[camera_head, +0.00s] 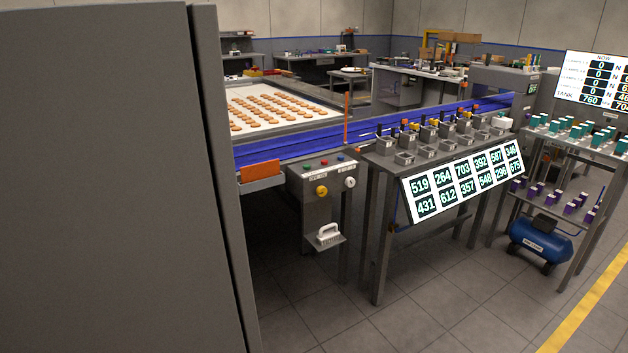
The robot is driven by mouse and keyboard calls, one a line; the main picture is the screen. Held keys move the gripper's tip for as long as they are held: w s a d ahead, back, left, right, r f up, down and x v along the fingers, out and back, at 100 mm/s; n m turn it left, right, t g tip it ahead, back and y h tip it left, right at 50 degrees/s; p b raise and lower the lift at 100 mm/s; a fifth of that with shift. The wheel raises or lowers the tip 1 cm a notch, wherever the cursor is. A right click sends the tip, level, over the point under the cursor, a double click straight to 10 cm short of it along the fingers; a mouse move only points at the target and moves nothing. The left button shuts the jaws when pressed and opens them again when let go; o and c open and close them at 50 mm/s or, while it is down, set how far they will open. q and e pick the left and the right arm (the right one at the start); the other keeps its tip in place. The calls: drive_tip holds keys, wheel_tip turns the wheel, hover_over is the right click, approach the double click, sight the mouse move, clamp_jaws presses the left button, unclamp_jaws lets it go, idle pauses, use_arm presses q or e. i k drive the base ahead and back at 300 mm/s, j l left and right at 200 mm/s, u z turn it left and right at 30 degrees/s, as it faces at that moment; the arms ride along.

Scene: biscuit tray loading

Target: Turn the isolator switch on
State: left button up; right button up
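A grey control box (318,205) stands at the near end of the blue conveyor. It carries a yellow round knob (321,190), a pale round dial or knob (350,182) and a row of small coloured buttons (323,162). The labels on it are too small to read, so I cannot tell whether either knob is the isolator switch, or how it is set. A large grey cabinet (110,180) fills the left side, and no switch shows on its visible faces. Neither of my grippers is in view.
A white brush-like object (328,236) is on the control box's lower front. Right of it stands a bench with small bins (404,158) and a number display (465,180). A blue tank (540,242) sits under the right-hand rack. The grey floor (430,310) in front is clear.

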sight(321, 190)
drive_tip(key=l, duration=0.4)
drive_tip(key=i+u, duration=0.1)
drive_tip(key=u, duration=0.3)
drive_tip(key=i+l+u, duration=0.35)
drive_tip(key=l+u, duration=0.15)
drive_tip(key=i+l+u, duration=0.25)
drive_tip(key=l, duration=0.15)
drive_tip(key=l+u, duration=0.2)
drive_tip(key=l, duration=0.1)
